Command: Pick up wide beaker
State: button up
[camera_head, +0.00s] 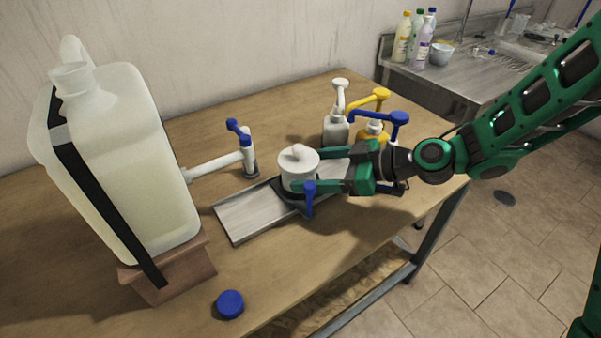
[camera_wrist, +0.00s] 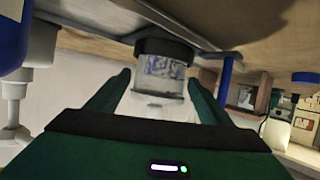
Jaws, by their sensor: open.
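A white, round, lidded vessel with a knob on top (camera_head: 298,165), likely the wide beaker, stands upright on a dark base on the metal tray (camera_head: 240,217). My gripper (camera_head: 300,180) reaches in level from the right. In the wrist view, which is upside down, my open fingers (camera_wrist: 161,84) point toward a clear-looking vessel (camera_wrist: 160,75) with a dark base, lying between the fingertips. I cannot tell whether either finger touches it.
Pump bottles with white (camera_head: 340,92), yellow (camera_head: 376,96) and blue (camera_head: 398,120) tops stand close behind my gripper. A blue-handled tap (camera_head: 240,140) runs from the large white drum (camera_head: 150,170). A blue cap (camera_head: 230,304) lies near the table's front edge.

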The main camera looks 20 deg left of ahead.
jog(key=shift+x, duration=2.25)
jog(key=shift+w+r, duration=0.1)
jog(key=c, duration=1)
jog(key=shift+o, duration=0.2)
notch_tip(320, 180, up, 18)
